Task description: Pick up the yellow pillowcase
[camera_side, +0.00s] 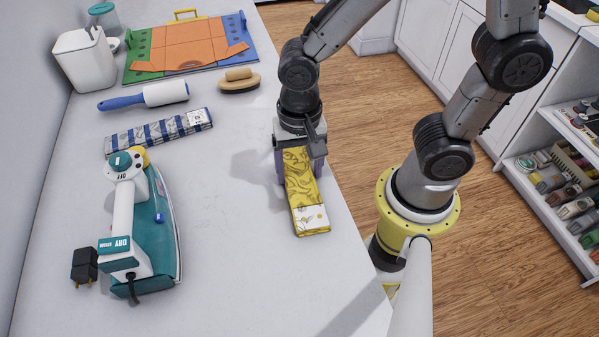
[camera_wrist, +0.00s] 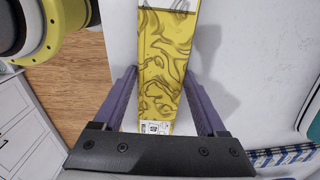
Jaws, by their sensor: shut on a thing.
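The yellow pillowcase (camera_side: 302,184) is a folded, patterned strip with a white end, lying near the right edge of the white counter in the side view. My gripper (camera_side: 296,165) is over its far part, pointing down, with fingers on either side. In the wrist view the pillowcase (camera_wrist: 164,65) runs between the two purple fingers (camera_wrist: 161,100), which are shut on it. Its far end is partly hidden by my gripper in the side view. Whether it is lifted off the counter I cannot tell.
On the counter (camera_side: 235,270) stand a teal and white iron (camera_side: 160,225), a blue-striped folded cloth (camera_side: 160,128), a lint roller (camera_side: 145,96), a wooden brush (camera_side: 239,80), a white container (camera_side: 85,60) and an orange and green folding board (camera_side: 190,45). The middle of the counter is clear.

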